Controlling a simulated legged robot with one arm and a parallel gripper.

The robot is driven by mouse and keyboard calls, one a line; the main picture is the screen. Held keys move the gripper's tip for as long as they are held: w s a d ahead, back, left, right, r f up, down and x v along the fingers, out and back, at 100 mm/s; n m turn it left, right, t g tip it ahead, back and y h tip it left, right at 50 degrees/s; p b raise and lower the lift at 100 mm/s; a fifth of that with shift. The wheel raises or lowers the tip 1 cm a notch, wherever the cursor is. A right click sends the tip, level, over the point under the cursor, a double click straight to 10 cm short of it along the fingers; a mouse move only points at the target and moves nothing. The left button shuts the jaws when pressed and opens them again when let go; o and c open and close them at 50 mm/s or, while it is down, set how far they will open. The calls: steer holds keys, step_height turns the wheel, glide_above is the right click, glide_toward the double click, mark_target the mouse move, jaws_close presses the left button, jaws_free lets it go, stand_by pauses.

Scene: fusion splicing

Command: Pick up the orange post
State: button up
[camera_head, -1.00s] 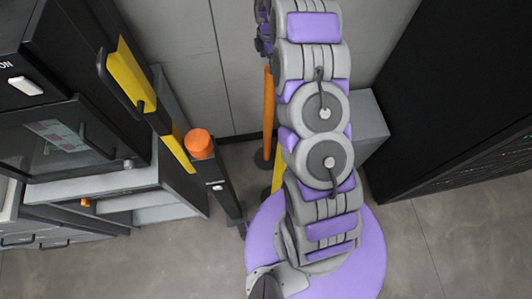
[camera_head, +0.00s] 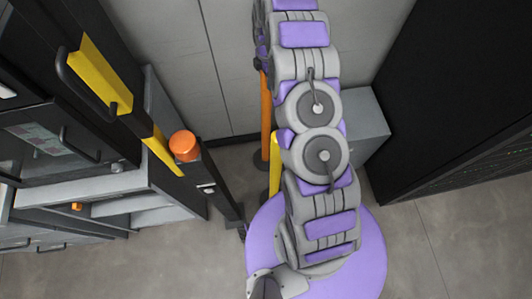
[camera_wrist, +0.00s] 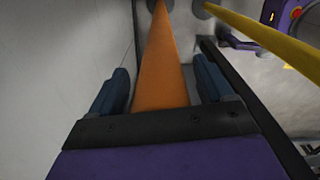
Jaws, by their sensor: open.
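The orange post (camera_head: 266,118) stands upright near the grey back wall in the head view, partly behind my arm. In the wrist view the orange post (camera_wrist: 161,50) runs between the two dark blue fingers of my gripper (camera_wrist: 162,84). The fingers are apart, with a gap on each side of the post. My gripper is open and holds nothing. In the head view my arm hides most of the gripper end, near the top of the picture.
A yellow post (camera_head: 275,160) stands close beside the orange one; it also crosses the wrist view (camera_wrist: 268,38). A black stand with an orange cap (camera_head: 184,146) and a dark cabinet are at left. A grey box (camera_head: 366,125) and black rack (camera_head: 450,100) are at right.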

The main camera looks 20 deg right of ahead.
steer(key=shift+c, duration=0.5)
steer(key=shift+a, duration=1.2)
steer(key=c, duration=0.6)
steer(key=shift+d, duration=0.1)
steer(key=shift+c, duration=0.7)
steer(key=shift+d, duration=0.6)
steer(key=shift+c, duration=1.4)
steer(key=shift+d, duration=0.25)
steer(key=c, duration=0.3)
steer(key=shift+a, duration=0.7)
jaws_close()
